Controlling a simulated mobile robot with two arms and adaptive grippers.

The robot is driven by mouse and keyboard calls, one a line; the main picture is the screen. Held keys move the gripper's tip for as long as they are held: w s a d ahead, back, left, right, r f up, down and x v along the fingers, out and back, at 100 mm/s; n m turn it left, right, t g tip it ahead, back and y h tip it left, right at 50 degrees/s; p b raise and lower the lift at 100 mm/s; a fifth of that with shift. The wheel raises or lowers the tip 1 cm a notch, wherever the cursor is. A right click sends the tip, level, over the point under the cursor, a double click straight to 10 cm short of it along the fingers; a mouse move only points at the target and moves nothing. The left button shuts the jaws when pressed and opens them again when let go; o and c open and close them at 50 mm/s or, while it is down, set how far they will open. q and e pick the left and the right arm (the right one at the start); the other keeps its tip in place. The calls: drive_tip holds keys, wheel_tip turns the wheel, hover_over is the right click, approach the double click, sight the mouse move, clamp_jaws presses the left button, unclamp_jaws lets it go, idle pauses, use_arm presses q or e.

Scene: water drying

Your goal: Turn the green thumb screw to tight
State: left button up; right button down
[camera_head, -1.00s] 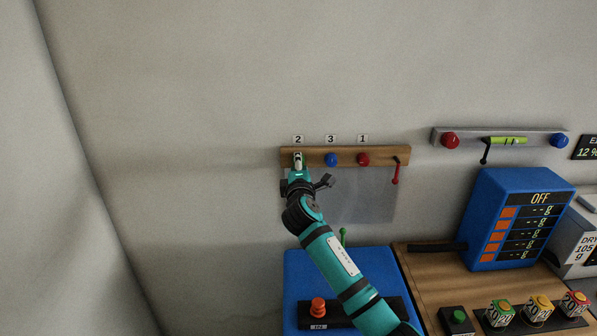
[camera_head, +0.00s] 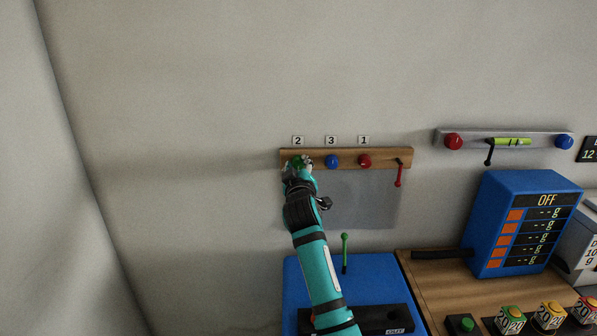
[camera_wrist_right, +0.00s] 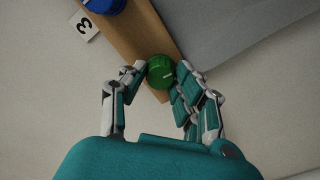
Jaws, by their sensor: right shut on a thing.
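The green thumb screw (camera_head: 297,161) is at the left end of a wooden rail on the wall, under the label 2 (camera_head: 298,141). My right gripper (camera_head: 299,168) reaches up to it, with its fingers on either side. In the right wrist view the round green screw (camera_wrist_right: 160,72) sits between the two fingers of my right gripper (camera_wrist_right: 158,76), which is shut on it. The screw's lower part is partly hidden by the gripper in the head view. My left gripper is not in view.
The wooden rail (camera_head: 348,153) also carries a blue knob (camera_head: 332,162), a red knob (camera_head: 364,160) and a small red lever (camera_head: 398,174). A grey panel (camera_head: 362,203) hangs below. A blue box marked OFF (camera_head: 522,222) and several buttons are at lower right. The wall at left is bare.

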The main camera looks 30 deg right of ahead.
drive_tip(key=m, duration=0.3)
drive_tip(key=shift+a+f+m+b, duration=0.1)
drive_tip(key=shift+f+m+b, duration=0.1)
drive_tip(key=shift+m+b, duration=0.2)
drive_tip(key=m, duration=0.9)
drive_tip(key=shift+m, duration=0.5)
drive_tip(key=c, duration=1)
unclamp_jaws()
drive_tip(key=shift+r, duration=0.1)
drive_tip(key=shift+r, duration=0.1)
wheel_tip(320, 180, up, 10)
drive_tip(key=shift+f, duration=0.1)
